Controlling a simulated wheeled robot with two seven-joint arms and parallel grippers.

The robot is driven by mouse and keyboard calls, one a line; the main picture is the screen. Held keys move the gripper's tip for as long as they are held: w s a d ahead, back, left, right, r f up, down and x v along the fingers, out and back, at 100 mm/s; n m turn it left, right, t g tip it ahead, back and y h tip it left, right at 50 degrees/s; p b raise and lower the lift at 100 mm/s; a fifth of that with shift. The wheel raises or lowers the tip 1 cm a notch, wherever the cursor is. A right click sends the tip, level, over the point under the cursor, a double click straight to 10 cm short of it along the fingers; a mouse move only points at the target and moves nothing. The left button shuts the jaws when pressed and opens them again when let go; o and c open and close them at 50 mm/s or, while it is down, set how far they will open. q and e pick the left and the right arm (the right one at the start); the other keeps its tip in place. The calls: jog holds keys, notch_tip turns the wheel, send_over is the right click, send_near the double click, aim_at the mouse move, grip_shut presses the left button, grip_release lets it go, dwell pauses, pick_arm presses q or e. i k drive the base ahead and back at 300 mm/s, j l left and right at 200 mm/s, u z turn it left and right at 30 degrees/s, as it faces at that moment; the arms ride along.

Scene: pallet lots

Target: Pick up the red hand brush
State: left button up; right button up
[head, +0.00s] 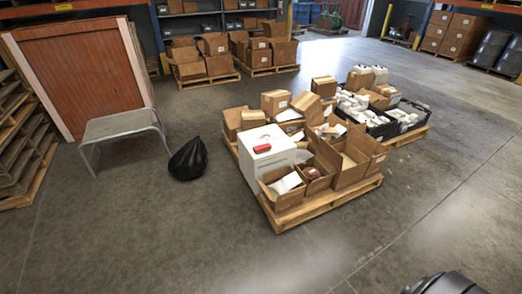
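A small red object (262,148), which looks like the red hand brush, lies on top of a white box-shaped unit (266,165) at the near left corner of the loaded pallet. It is too small to make out its bristles or handle. A thin reddish mark shows just behind it on the same white top. Neither of my grippers is in view.
The wooden pallet (318,205) holds several open cardboard boxes, with black crates of white bottles behind. A black bag (188,159) and a grey metal step (120,128) stand to the left. A dark rounded shape (445,284) shows at bottom right.

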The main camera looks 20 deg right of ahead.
aim_at(259, 149)
jog(key=i+l, duration=0.2)
jog(key=i, duration=0.25)
jog(key=i+l+z, duration=0.1)
jog(key=i, duration=0.4)
jog(key=i+l, duration=0.25)
jog(key=i, duration=0.2)
jog(key=l+z, duration=0.05)
